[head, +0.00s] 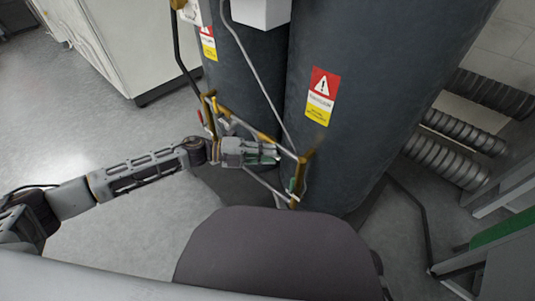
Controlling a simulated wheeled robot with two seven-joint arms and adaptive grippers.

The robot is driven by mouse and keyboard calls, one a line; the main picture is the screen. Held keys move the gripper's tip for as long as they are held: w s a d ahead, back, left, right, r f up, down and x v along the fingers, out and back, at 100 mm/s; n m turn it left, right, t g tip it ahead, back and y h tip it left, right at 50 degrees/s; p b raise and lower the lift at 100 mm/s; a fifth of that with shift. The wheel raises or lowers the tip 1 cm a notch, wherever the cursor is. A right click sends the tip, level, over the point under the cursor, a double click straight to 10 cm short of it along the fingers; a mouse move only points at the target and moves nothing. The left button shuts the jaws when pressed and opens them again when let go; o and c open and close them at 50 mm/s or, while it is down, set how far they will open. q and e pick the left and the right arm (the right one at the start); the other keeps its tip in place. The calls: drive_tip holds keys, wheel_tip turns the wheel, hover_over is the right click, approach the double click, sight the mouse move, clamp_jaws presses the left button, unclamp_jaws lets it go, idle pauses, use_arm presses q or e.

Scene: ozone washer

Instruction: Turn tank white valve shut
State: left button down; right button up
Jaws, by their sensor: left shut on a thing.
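My left gripper (266,152) reaches in from the left to the pipework in front of the dark grey tanks. It is shut on a small part there, which the fingers mostly hide. From its place this looks to be the tank's white valve, but I cannot make out its handle or its angle. The right tank (345,130) stands just behind the gripper, and the left tank (247,75) is beyond it to the left. Brass-coloured pipe fittings (303,165) and thin grey pipes surround the fingers. My right gripper is not in view.
A red handle (200,117) sits on the pipework left of the gripper. A white cabinet (140,45) stands at the upper left. Ribbed grey hoses (445,160) and a grey frame with a green panel (505,228) are at the right. Floor at the left is clear.

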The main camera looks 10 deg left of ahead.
use_arm(q)
drive_tip(key=w+a+r+n+t+h, duration=0.1)
drive_tip(key=n+t, duration=0.4)
drive_tip(key=n, duration=0.2)
drive_tip(key=a+r+n+t+h+p, duration=0.1)
drive_tip(key=n+t, duration=0.5)
drive_tip(key=n, duration=0.2)
drive_tip(key=w+a+r+n+t+p, duration=0.1)
drive_tip(key=n+t, duration=0.4)
drive_tip(key=n, duration=0.3)
drive_tip(key=shift+w+a+r+h, duration=0.3)
drive_tip(key=shift+a+r+h, duration=0.05)
drive_tip(key=shift+r+h, duration=0.05)
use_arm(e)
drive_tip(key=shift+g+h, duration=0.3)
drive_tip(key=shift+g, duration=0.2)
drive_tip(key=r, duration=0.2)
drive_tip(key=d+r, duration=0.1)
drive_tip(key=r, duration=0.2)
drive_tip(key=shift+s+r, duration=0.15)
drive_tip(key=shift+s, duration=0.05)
use_arm(q)
drive_tip(key=c, duration=1.4)
unclamp_jaws()
